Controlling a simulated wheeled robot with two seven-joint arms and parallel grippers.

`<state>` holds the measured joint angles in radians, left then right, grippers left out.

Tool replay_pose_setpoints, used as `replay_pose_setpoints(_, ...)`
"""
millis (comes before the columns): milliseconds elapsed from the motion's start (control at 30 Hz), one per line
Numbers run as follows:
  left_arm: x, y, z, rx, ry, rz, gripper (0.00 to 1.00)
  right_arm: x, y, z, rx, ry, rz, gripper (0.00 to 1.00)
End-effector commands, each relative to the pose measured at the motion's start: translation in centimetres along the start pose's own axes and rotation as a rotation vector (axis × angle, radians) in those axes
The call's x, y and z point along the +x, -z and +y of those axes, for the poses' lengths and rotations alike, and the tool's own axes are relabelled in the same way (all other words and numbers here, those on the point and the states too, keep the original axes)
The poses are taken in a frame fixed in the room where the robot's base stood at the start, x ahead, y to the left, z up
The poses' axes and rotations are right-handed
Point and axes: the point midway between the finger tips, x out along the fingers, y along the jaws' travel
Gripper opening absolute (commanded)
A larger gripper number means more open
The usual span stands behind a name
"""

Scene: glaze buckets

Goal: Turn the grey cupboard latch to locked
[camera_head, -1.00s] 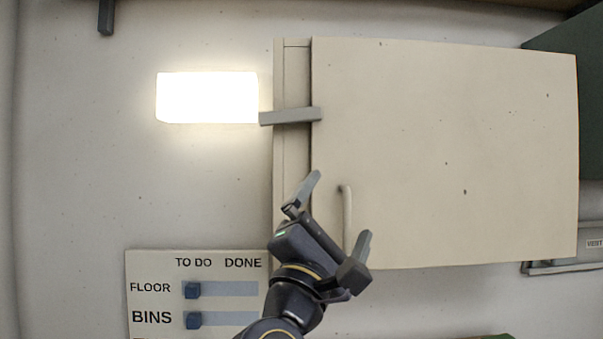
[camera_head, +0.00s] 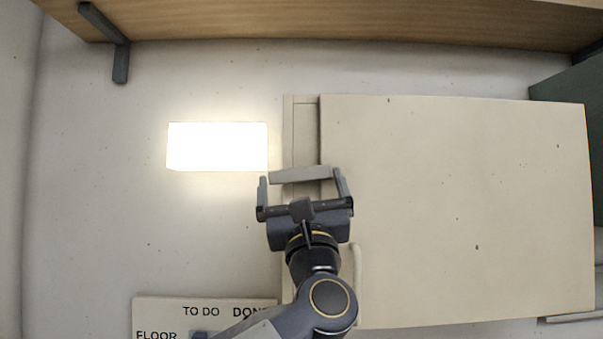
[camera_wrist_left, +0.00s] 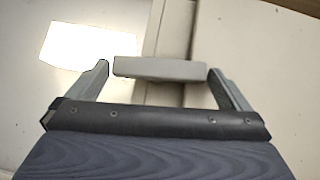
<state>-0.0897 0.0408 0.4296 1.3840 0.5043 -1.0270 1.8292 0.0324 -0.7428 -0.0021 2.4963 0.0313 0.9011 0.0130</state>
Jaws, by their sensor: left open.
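The grey latch (camera_head: 300,175) is a bar lying nearly level across the left edge of the cream cupboard door (camera_head: 450,210). In the left wrist view the latch (camera_wrist_left: 160,69) spans the gap between my fingers. My left gripper (camera_head: 303,182) is open, with one finger beyond each end of the latch. In the left wrist view the left gripper (camera_wrist_left: 158,82) shows small gaps at both ends, and I cannot tell whether either finger touches. The door looks shut. My right gripper is out of view.
A glowing white panel (camera_head: 217,147) is on the wall left of the latch. A wooden shelf (camera_head: 330,22) with a grey bracket (camera_head: 120,60) runs above. The door handle (camera_head: 357,270) is partly behind my arm. A TO DO/DONE board (camera_head: 165,312) is below left.

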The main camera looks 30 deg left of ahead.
Motion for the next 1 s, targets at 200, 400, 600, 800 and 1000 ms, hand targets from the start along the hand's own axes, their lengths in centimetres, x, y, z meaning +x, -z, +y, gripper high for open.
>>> replay_pose_setpoints(200,0.2,0.1,0.0,0.001,0.001,0.0,1.0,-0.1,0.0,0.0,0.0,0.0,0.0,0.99)
replay_pose_setpoints(400,0.2,0.1,0.0,0.001,0.001,0.0,0.84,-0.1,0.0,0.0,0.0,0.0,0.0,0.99)
replay_pose_setpoints(600,0.1,0.2,0.1,0.011,0.009,0.0,0.72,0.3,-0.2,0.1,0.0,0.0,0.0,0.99)
replay_pose_setpoints(800,0.0,0.2,0.4,0.081,0.078,-0.002,0.72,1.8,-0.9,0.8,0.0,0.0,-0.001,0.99)
replay_pose_setpoints(1000,0.2,0.0,0.3,0.096,0.095,0.0,0.72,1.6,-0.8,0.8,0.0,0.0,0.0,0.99)
